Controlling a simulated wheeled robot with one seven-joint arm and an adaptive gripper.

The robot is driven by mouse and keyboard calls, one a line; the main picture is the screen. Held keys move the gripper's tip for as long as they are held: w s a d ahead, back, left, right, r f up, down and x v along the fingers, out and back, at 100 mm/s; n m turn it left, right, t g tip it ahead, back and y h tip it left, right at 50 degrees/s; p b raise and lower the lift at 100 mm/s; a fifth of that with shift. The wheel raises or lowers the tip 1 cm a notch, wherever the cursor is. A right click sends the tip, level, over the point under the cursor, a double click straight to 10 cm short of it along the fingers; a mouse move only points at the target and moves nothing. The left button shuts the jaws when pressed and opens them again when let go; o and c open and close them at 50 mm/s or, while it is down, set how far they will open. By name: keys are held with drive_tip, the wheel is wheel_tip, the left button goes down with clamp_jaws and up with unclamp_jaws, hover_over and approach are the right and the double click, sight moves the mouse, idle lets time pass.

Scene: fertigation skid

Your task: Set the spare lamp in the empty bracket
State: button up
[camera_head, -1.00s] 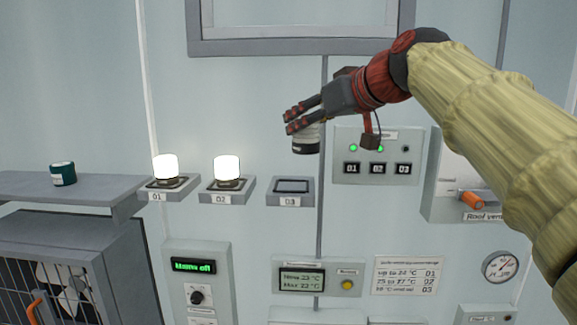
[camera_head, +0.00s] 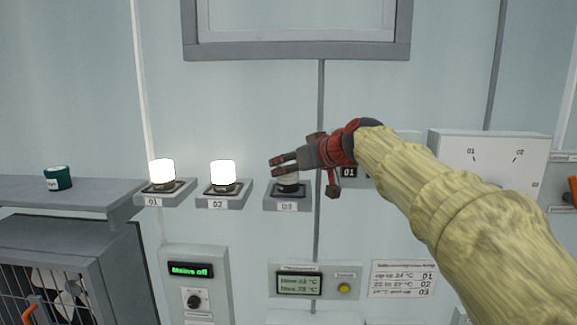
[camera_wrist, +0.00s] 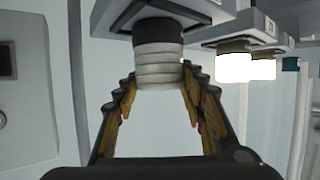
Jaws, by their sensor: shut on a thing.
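The spare lamp, a pale ribbed cylinder with a dark base, shows between my fingers in the wrist view (camera_wrist: 160,68). My gripper (camera_head: 274,166) is shut on it, with one finger on each side in the wrist view (camera_wrist: 158,88). The bracket labelled 03 (camera_head: 288,206) is a small grey shelf directly below my gripper. The lamp's dark base (camera_head: 289,188) is at the bracket's top, looking upright. My fingers cover most of its upper part. I cannot tell whether the base is fully seated. The lamp is unlit.
Lit lamps stand in brackets 01 (camera_head: 162,173) and 02 (camera_head: 223,174), to the left. A dark green can (camera_head: 58,178) stands on the grey shelf (camera_head: 70,190). My arm partly hides the numbered indicator panel. A "Mains off" display (camera_head: 190,270) is below.

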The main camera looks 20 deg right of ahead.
drive_tip(key=shift+s, duration=0.2)
drive_tip(key=o, duration=0.8)
drive_tip(key=shift+w+f, duration=0.1)
drive_tip(key=shift+w, duration=0.05)
drive_tip(key=o, duration=0.5)
drive_tip(key=shift+c, duration=0.2)
drive_tip(key=b+v, duration=0.2)
drive_tip(key=v, duration=1)
